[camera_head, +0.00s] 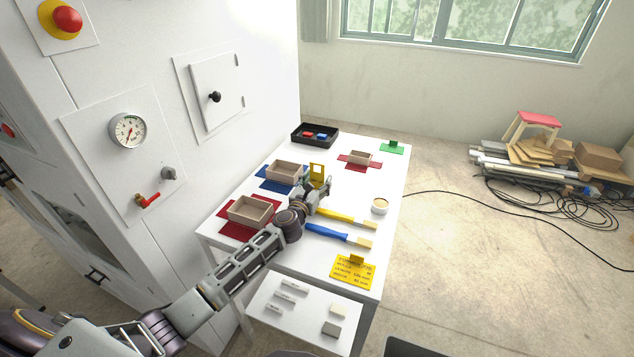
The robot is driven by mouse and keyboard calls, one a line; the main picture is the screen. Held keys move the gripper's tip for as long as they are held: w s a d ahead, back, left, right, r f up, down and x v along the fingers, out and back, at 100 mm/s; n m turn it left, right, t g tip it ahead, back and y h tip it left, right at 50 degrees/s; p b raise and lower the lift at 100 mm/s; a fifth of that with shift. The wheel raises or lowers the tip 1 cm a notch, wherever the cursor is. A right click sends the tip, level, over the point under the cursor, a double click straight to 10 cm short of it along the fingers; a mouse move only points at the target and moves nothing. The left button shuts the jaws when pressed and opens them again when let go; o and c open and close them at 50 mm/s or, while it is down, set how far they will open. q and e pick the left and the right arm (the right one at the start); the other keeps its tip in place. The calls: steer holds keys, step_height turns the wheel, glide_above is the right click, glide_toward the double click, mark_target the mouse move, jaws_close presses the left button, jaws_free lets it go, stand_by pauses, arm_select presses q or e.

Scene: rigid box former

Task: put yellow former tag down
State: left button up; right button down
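The yellow former tag (317,171) is a small upright yellow piece with an opening in it. It stands out just above the fingertips of my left gripper (318,188), over the middle of the white table (293,220). My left gripper appears shut on its lower part, which the fingers hide. I cannot tell how far the tag is above the table. A yellow plate with black lettering (354,273) and a small upright tab lies at the front right of the table. My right gripper is not in view.
Open boxes stand on red (235,225) and blue (263,183) sheets. A black tray (314,144) and a green plate (393,149) are at the back.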

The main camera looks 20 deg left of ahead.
mark_target(317, 181)
arm_select(q)
steer(key=shift+r, duration=0.2)
stand_by(0.3)
steer(key=shift+s+a, duration=0.1)
steer(key=shift+s, duration=2.05)
steer(key=shift+s+f, duration=0.1)
steer(key=shift+s, duration=2.7)
steer(key=shift+s+a, duration=0.1)
steer(key=shift+s, duration=0.95)
steer(key=shift+c, duration=0.3)
